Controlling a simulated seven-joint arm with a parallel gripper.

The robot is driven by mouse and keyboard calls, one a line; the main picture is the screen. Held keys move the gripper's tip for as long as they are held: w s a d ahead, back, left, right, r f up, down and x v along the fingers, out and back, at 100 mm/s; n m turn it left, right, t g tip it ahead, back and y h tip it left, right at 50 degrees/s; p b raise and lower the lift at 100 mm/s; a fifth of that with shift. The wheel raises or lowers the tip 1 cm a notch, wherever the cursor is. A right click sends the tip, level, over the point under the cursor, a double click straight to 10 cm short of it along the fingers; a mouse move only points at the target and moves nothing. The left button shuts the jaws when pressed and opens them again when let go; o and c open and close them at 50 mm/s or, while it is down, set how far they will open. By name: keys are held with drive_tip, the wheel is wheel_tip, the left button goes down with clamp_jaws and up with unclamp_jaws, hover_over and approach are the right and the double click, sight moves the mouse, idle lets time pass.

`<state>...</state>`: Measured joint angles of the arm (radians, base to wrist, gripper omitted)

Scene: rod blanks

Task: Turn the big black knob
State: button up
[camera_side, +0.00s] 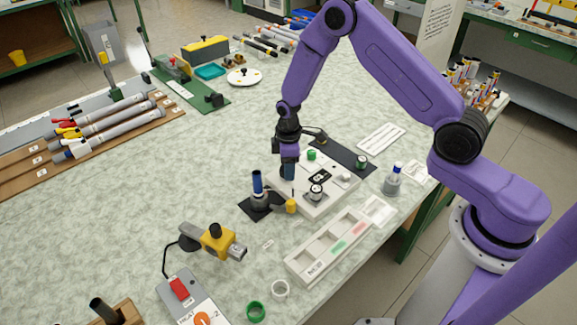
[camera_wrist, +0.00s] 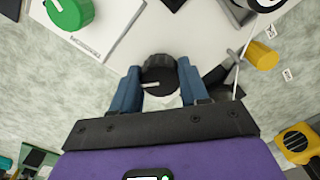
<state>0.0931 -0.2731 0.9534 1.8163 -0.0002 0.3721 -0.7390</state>
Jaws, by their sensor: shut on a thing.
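The big black knob (camera_wrist: 160,68) shows in the wrist view with a white pointer line pointing to the left. My gripper (camera_wrist: 158,78) has its two blue fingers on either side of the knob and is shut on it. In the side view my gripper (camera_side: 289,168) points down at the left end of the white control box (camera_side: 335,196). The knob is hidden behind the fingers there. A green knob (camera_side: 311,155) stands on the same box, and a green knob (camera_wrist: 68,10) shows at the upper left of the wrist view.
A white compartment tray (camera_side: 301,265) lies in front. A yellow clamp tool (camera_side: 216,241) stands at the front left. The table's middle left is clear.

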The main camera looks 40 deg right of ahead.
drive_tip(key=shift+w+n, duration=0.1)
drive_tip(key=shift+n, duration=0.4)
drive_tip(key=o, duration=1.1)
drive_tip(key=shift+c, duration=0.2)
drive_tip(key=shift+r, duration=0.1)
wheel_tip(320, 180, up, 17)
drive_tip(key=shift+r, duration=0.15)
